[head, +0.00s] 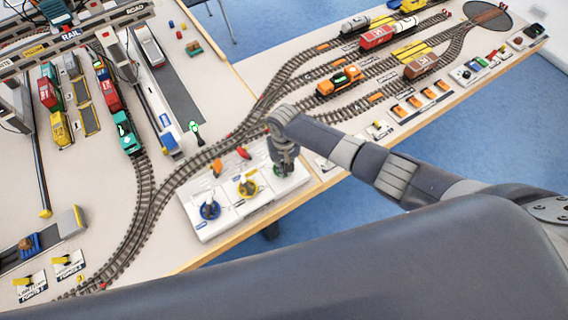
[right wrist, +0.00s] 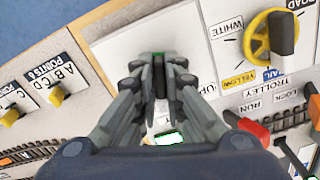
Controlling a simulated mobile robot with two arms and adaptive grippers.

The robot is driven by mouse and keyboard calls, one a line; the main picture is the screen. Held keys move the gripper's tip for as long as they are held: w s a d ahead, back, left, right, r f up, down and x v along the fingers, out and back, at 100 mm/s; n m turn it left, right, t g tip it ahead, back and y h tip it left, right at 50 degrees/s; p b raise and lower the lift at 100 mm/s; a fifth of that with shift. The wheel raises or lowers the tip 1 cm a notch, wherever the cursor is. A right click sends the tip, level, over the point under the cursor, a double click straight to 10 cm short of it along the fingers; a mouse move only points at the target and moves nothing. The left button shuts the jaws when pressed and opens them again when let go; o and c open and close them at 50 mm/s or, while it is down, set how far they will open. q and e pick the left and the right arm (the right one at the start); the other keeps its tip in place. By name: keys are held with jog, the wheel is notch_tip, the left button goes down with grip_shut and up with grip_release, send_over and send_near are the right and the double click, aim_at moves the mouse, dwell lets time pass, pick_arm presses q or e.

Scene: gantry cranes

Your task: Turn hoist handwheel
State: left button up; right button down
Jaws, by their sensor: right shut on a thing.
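My right gripper (head: 284,160) comes down over the right end of the white control panel (head: 227,228). It is shut on the hoist handwheel, a green one, which it mostly covers; a little green (head: 276,171) shows around the fingers. In the right wrist view the right gripper (right wrist: 161,68) has its fingers closed together over the white plate, with the label "UP" (right wrist: 209,90) just right of them. A sliver of green shows at the fingertips. Whether the wheel is turned cannot be seen. My left gripper is not in view.
A yellow handwheel (head: 247,188) and a blue handwheel (head: 209,210) stand left of the gripper. A red lever (head: 243,152) and an orange lever (head: 217,168) are close behind. Model tracks with wagons run past the panel. The table's front edge is near.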

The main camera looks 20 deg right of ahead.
jog(key=shift+w, duration=0.1)
dwell(0.3)
jog(key=c, duration=1.7)
grip_release()
jog(key=shift+r, duration=0.15)
notch_tip(320, 180, up, 12)
jog(key=shift+f, duration=0.1)
